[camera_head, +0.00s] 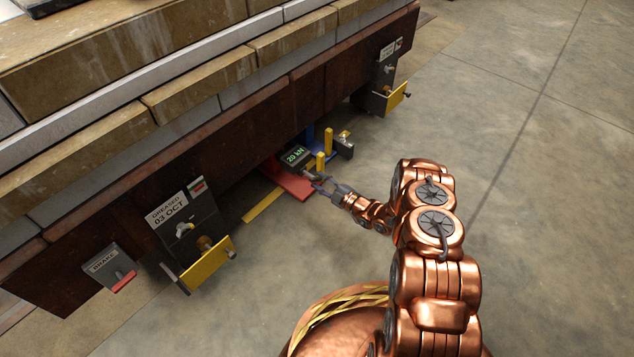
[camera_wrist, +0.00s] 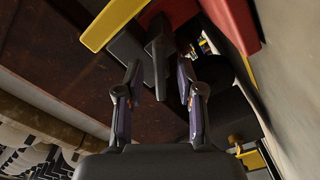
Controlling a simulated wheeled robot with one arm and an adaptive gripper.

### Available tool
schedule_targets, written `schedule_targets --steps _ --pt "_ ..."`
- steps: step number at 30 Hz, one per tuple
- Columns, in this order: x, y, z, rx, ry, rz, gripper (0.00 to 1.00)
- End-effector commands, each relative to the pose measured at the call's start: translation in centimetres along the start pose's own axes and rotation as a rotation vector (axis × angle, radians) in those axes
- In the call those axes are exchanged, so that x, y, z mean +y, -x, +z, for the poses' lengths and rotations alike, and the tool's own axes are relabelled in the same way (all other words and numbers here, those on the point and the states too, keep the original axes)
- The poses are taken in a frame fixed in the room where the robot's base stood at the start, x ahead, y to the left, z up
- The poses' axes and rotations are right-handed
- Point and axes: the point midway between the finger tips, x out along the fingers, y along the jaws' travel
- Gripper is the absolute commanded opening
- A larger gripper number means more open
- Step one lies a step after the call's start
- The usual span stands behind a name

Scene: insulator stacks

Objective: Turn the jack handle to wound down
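The jack sits low under the edge of the dark steel beam. It shows a red base plate (camera_head: 291,184), yellow posts (camera_head: 328,141) and a box display (camera_head: 296,157) reading 20 kN. My gripper (camera_head: 323,186) reaches it from the right, close beside the display. In the wrist view my gripper (camera_wrist: 159,75) is open, with a finger on each side. A dark bar (camera_wrist: 157,62), seemingly the jack handle, stands between the fingertips in that picture, with gaps on both sides. I cannot tell how deep it lies between them. In the head view the handle is small and partly hidden by my gripper.
The rusty beam (camera_head: 250,110) overhangs the jack. Brackets with yellow plates (camera_head: 207,263) hang from it on both sides of the jack. A BRAKE box (camera_head: 112,267) is at lower left. A yellow floor strip (camera_head: 262,207) lies near the jack. Concrete floor (camera_head: 540,190) at right is clear.

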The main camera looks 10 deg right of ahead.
Motion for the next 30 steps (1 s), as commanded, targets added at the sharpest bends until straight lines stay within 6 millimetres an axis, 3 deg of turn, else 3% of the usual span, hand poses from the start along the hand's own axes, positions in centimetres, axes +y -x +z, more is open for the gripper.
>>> schedule_targets --steps 6,15,26,30 --pt "0.0 -1.7 0.0 0.002 0.002 0.001 0.38" --pt "0.1 -1.9 0.0 0.0 0.001 0.0 0.38" --pt "0.0 -1.9 0.0 0.0 0.001 0.0 0.01" --pt "0.0 -1.9 0.0 0.0 0.001 0.0 0.0"
